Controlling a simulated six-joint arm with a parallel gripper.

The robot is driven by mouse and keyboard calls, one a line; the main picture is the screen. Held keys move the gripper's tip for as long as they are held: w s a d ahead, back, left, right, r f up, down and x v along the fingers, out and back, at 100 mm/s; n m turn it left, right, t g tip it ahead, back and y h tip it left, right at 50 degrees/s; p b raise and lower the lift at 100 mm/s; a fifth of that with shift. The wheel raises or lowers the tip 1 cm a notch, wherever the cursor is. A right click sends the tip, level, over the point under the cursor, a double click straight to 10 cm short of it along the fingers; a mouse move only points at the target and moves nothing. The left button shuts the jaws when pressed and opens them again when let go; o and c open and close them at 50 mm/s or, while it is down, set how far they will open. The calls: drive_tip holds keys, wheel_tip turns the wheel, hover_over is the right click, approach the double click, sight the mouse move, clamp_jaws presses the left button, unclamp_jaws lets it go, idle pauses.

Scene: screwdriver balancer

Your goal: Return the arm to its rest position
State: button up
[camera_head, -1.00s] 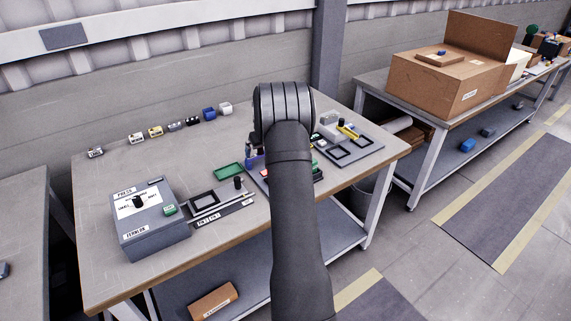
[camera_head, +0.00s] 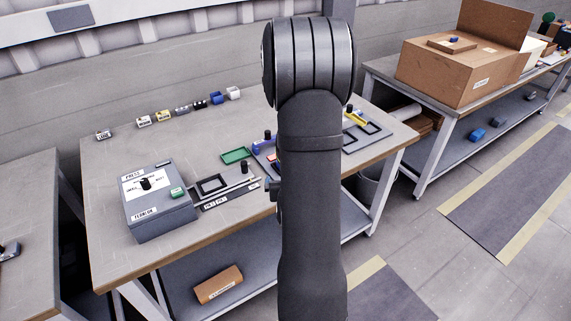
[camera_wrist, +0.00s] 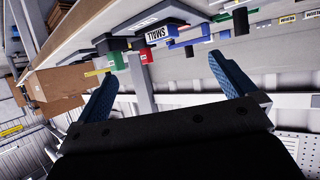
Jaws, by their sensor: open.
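My gripper (camera_wrist: 164,92) shows in the wrist view with its two blue fingers spread wide apart and nothing between them. In the head view my dark arm rises from the bottom centre and hides part of the workbench (camera_head: 110,245); the gripper itself is hidden there. In the wrist view the bench and its objects appear tilted beyond the fingertips, apart from them.
A grey press box (camera_head: 160,215) stands at the bench's front left. Several small labelled blocks line the back. A cardboard box (camera_head: 440,80) sits on the right bench. The aisle floor is clear.

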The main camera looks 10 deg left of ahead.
drive_tip(key=x, duration=0.7)
drive_tip(key=shift+w+a+f, duration=0.1)
drive_tip(key=shift+w, duration=0.1)
idle(0.8)
drive_tip(key=v, duration=1)
drive_tip(key=shift+f, duration=0.15)
drive_tip(key=x, duration=1)
drive_tip(key=v, duration=0.4)
drive_tip(key=shift+s+r, duration=0.3)
drive_tip(key=shift+s+d+r, duration=0.2)
drive_tip(key=shift+s, duration=0.35)
